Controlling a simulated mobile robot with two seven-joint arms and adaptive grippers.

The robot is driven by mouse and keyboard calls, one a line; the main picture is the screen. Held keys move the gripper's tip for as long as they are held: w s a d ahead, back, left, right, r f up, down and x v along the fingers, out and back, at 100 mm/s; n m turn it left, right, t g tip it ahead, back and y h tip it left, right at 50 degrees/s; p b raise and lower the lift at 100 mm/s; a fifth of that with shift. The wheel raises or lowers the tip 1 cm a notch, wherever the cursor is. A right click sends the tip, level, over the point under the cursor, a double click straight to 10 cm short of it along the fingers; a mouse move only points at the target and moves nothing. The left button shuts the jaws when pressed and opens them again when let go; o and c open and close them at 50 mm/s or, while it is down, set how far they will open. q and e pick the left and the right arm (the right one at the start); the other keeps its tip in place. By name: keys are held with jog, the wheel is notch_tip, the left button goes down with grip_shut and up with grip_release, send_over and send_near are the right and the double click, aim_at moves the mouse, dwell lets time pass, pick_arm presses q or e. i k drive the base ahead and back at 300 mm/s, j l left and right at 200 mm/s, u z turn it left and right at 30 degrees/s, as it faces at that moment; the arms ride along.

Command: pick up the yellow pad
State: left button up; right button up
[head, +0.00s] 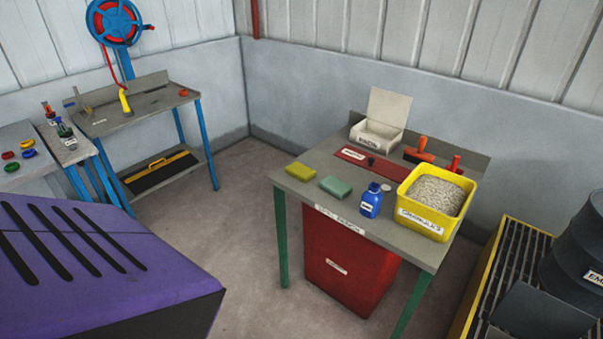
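The yellow pad (300,172) lies flat on the left part of the grey bench (318,201) with green legs, close to its left edge. A green pad (336,187) lies just to the right of it, with a small gap between them. Nothing covers the yellow pad. Neither of my grippers shows in the head view.
On the same bench stand a blue bottle (371,202), a yellow tub of granules (432,203), an open white box (379,133) and orange-handled tools. A red bin (348,265) stands beneath. A purple slotted housing (95,262) fills the lower left. Floor (232,215) between is clear.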

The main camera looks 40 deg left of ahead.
aim_at(303, 173)
jog(key=u, duration=1.3)
jog(key=i+j+z, duration=0.1)
jog(key=z, duration=0.3)
jog(key=i+j+z, duration=0.2)
jog(key=z, duration=0.2)
jog(key=i+j+z, duration=0.15)
jog(key=j, duration=0.15)
jog(key=i+j+z, duration=0.1)
jog(key=j, duration=0.25)
jog(key=i+j+z, duration=0.15)
jog(key=j, duration=0.2)
jog(key=i, duration=0.05)
